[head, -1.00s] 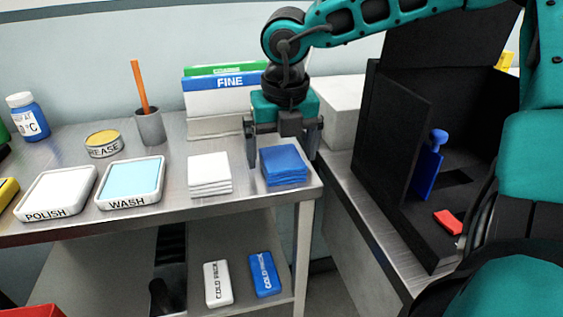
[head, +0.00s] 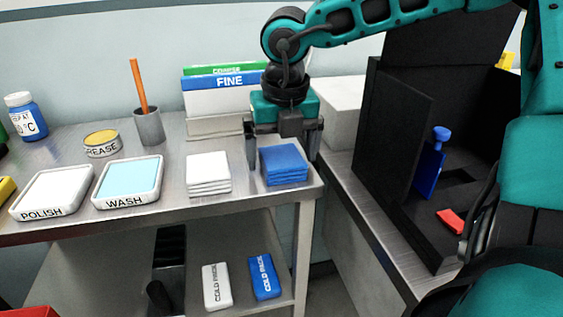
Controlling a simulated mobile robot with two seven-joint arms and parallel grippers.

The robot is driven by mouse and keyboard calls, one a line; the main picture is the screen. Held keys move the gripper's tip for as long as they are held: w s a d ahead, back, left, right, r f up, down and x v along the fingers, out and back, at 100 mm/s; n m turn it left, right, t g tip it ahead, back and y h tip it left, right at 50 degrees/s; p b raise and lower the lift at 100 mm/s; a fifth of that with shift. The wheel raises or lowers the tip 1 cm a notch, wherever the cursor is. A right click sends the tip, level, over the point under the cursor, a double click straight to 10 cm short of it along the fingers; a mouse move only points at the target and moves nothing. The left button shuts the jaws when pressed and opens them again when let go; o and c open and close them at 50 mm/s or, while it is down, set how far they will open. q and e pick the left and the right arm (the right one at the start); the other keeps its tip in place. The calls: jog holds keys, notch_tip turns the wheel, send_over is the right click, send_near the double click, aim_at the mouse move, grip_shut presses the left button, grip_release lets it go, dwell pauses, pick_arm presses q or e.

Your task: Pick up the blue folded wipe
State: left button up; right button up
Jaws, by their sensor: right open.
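The blue folded wipe (head: 284,166) lies as a stack of folded layers near the right front corner of the steel table (head: 130,222). My right gripper (head: 282,158) comes down from above and behind it. Its jaws are open, with one finger by the left side of the blue stack and the other by its right side. I cannot tell whether the fingers touch the stack. A stack of white folded wipes (head: 208,175) sits just left of it. My left gripper is not in view.
A WASH tray (head: 127,200), a POLISH tray (head: 50,213), a yellow-topped tin (head: 102,150) and a grey cup (head: 149,128) stand further left. Upright FINE sheets (head: 215,102) stand behind. A black open box (head: 396,140) is at right. Cold packs (head: 217,287) lie on the lower shelf.

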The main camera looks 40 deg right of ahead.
aim_at(282, 155)
jog(key=c, duration=1.1)
jog(key=shift+r+p, duration=0.25)
jog(key=shift+p, duration=0.25)
notch_tip(282, 155, up, 20)
jog(key=p, duration=0.3)
jog(key=shift+p, duration=0.3)
